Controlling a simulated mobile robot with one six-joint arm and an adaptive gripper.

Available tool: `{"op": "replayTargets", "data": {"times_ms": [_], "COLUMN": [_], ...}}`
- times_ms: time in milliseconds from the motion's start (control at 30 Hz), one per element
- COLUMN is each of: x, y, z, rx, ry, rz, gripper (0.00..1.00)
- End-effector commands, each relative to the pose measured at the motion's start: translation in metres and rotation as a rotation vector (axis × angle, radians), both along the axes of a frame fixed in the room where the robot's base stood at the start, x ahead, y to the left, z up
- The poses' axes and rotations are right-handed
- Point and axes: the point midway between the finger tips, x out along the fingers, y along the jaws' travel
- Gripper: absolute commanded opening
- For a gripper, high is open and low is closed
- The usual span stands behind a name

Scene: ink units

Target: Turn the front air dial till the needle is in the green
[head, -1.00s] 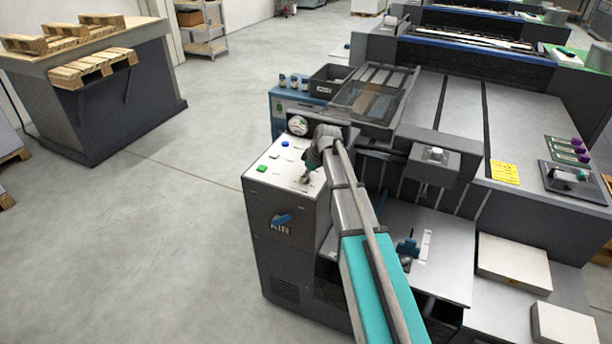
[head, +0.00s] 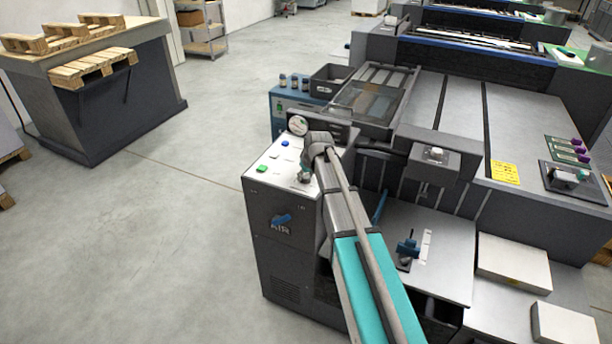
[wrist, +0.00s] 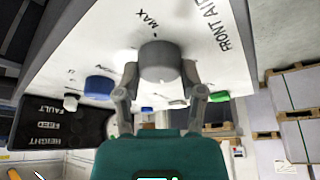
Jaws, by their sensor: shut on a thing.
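The front air dial (wrist: 160,62) is a grey round knob on the white panel in the wrist view, near the words MAX and FRONT AIR. My gripper (wrist: 160,88) is shut on it, one finger on each side. In the head view my gripper (head: 305,174) is on the white top panel (head: 272,172) of the AIR cabinet (head: 280,240), and my arm hides part of it. A round white gauge (head: 298,126) stands at the back of the cabinet. Its needle and green zone are too small to read.
A blue button (wrist: 99,87) and a green button (wrist: 202,92) sit beside the dial on the panel. A blue handle (head: 281,219) is on the cabinet's front. The grey press (head: 440,110) stands to the right.

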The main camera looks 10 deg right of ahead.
Motion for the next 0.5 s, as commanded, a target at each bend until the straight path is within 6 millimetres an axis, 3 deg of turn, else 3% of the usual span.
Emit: {"op": "replayTargets", "data": {"times_ms": [500], "x": [-0.0014], "y": [0.0024], "z": [-0.0005], "rx": [-0.002], "ry": [0.003], "rz": [-0.468], "gripper": [0.04]}}
